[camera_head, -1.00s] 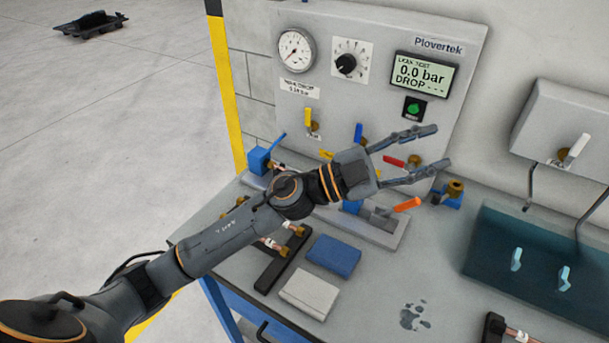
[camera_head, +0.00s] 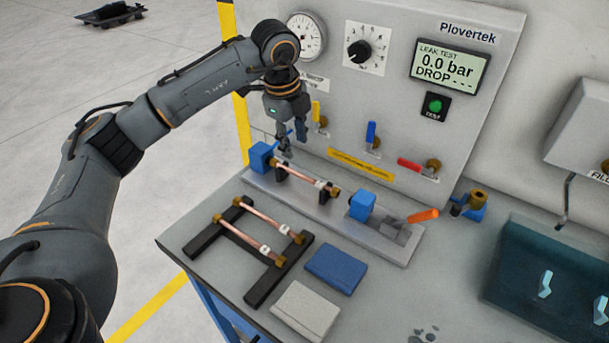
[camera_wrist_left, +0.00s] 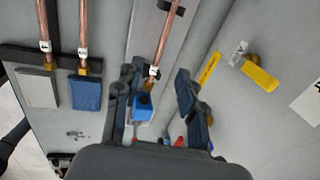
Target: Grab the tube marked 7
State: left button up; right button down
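Two copper tubes lie side by side on a black rack (camera_head: 276,273): the near tube (camera_head: 240,235) and the far tube (camera_head: 265,218). A third copper tube (camera_head: 301,178) lies in the grey test fixture (camera_head: 378,239) between two blue blocks. Each tube has a white tag, but I cannot surely read which is 7. My left gripper (camera_head: 293,151) points down above the fixture's left end. In the left wrist view, its fingers (camera_wrist_left: 157,101) are spread and empty, with the fixture tube (camera_wrist_left: 166,45) and a blue block (camera_wrist_left: 143,106) showing beyond them. My right gripper is not in view.
The test panel (camera_head: 400,105) with gauge, knob and valve levers stands close behind the fixture. A blue pad (camera_head: 335,269) and a grey pad (camera_head: 306,311) lie right of the rack. A dark tank (camera_head: 550,280) is at right.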

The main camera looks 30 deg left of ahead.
pick_arm(q)
jog(key=p, duration=0.1)
send_over(301, 175)
jog(key=s, duration=0.1)
notch_tip(301, 175, down, 6)
jog(key=f, duration=0.1)
jog(key=f+p, duration=0.2)
jog(key=f, duration=0.1)
jog(key=shift+w, duration=0.3)
jog(key=shift+w+f, duration=0.15)
jog(key=shift+f, duration=0.3)
jog(key=shift+c, duration=0.2)
grip_shut()
